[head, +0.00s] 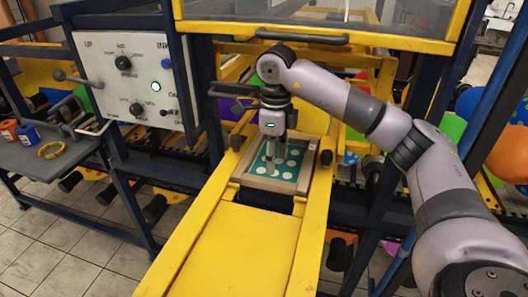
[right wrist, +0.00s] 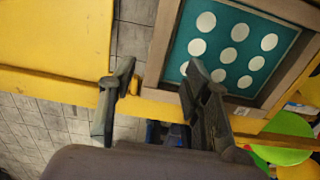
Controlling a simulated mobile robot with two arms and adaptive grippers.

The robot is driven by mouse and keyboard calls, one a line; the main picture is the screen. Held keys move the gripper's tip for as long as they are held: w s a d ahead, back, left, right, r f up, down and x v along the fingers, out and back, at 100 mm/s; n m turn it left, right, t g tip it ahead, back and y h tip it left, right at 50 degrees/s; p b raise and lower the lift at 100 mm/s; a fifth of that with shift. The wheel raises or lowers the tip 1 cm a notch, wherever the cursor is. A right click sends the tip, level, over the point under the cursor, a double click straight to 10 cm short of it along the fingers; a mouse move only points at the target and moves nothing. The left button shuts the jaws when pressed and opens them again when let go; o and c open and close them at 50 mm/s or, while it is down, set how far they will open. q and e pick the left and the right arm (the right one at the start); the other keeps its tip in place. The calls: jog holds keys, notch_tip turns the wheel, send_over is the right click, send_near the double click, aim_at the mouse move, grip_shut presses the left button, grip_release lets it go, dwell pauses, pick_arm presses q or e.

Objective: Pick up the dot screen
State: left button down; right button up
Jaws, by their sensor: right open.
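The dot screen (head: 291,166) is a square wooden frame around a teal sheet with white dots. It lies flat between the yellow rails, and its teal face (right wrist: 232,48) fills the upper right of the right wrist view. My right gripper (head: 271,168) is open and points down over the screen, hiding part of it in the head view. In the right wrist view, the open fingers (right wrist: 160,80) appear on either side of the frame's near wooden bar, one over the teal side. I cannot tell whether they touch it. My left gripper is not in view.
A yellow plate (head: 228,245) lies in front of the screen. A control panel (head: 135,75) stands at the left, above a side shelf with a blue cup (head: 27,134) and a yellow ring (head: 52,150). A black handle (head: 303,36) and yellow-framed window hang above. Balloons lie behind.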

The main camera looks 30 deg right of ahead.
aim_at(268, 181)
jog(key=shift+w+a+f, duration=0.1)
jog(key=shift+w, duration=0.2)
jog(key=shift+w+a+f, duration=0.1)
jog(key=shift+f, duration=0.15)
jog(key=shift+s+f+p, duration=0.3)
jog(key=shift+f+p, duration=0.35)
jog(key=shift+f, duration=0.1)
jog(key=shift+f+p, duration=0.35)
jog(key=f, duration=0.1)
jog(key=f+p, duration=0.1)
jog(key=f, duration=0.1)
jog(key=f+p, duration=0.1)
jog(key=shift+w+a+f, duration=0.3)
jog(key=shift+a, duration=0.05)
jog(key=shift+s, duration=0.1)
grip_shut()
jog(key=shift+r, duration=0.1)
